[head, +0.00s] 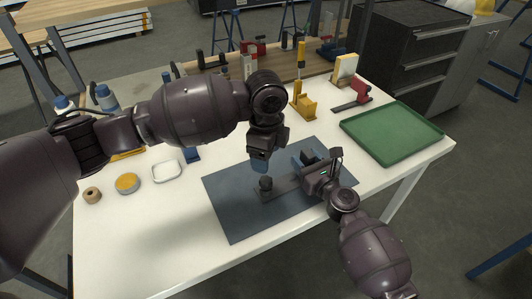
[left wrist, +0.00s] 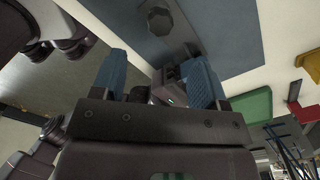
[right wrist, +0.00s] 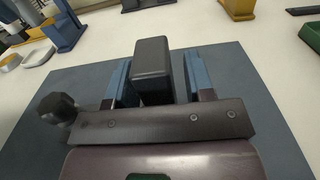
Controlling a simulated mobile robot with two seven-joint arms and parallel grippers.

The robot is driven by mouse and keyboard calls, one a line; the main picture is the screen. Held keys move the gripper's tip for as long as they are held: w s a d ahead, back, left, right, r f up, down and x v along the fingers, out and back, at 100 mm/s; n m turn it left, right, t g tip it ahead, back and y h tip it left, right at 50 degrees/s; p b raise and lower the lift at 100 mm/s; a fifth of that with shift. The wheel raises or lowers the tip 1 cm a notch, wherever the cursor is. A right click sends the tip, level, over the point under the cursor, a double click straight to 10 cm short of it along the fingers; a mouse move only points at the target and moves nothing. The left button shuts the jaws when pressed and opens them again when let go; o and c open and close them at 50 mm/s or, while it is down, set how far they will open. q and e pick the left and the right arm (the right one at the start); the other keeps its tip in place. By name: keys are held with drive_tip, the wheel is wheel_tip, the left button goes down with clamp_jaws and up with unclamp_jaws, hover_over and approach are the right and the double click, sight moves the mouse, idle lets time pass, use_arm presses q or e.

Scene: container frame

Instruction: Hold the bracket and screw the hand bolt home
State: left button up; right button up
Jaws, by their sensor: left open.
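The bracket (head: 285,189) is a grey plate on the dark mat with a black upright block (right wrist: 153,70). The black hand bolt (head: 265,183) stands at its left end; it also shows in the right wrist view (right wrist: 60,108) and the left wrist view (left wrist: 158,20). My left gripper (head: 261,168) points down just above the bolt, open and empty. Its fingers (left wrist: 156,75) are apart, and the bolt lies beyond them. The bolt's thread is hidden.
The mat (head: 225,200) lies on a white table. A green tray (head: 392,133) is at right. A yellow stand (head: 303,105) and a red clamp (head: 361,88) stand behind. A white dish (head: 167,172), a yellow tin (head: 127,183) and a brown roll (head: 92,195) are at left. The table's front left is clear.

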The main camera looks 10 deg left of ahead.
drive_tip(key=shift+o, duration=0.4)
use_arm(q)
drive_tip(key=shift+r, duration=0.1)
use_arm(e)
drive_tip(key=shift+s+d, duration=0.2)
drive_tip(key=p+v, duration=0.1)
drive_tip(key=v, duration=0.8)
use_arm(q)
drive_tip(key=shift+r, duration=0.9)
use_arm(e)
drive_tip(key=shift+s+d, duration=0.35)
drive_tip(key=shift+s, duration=0.15)
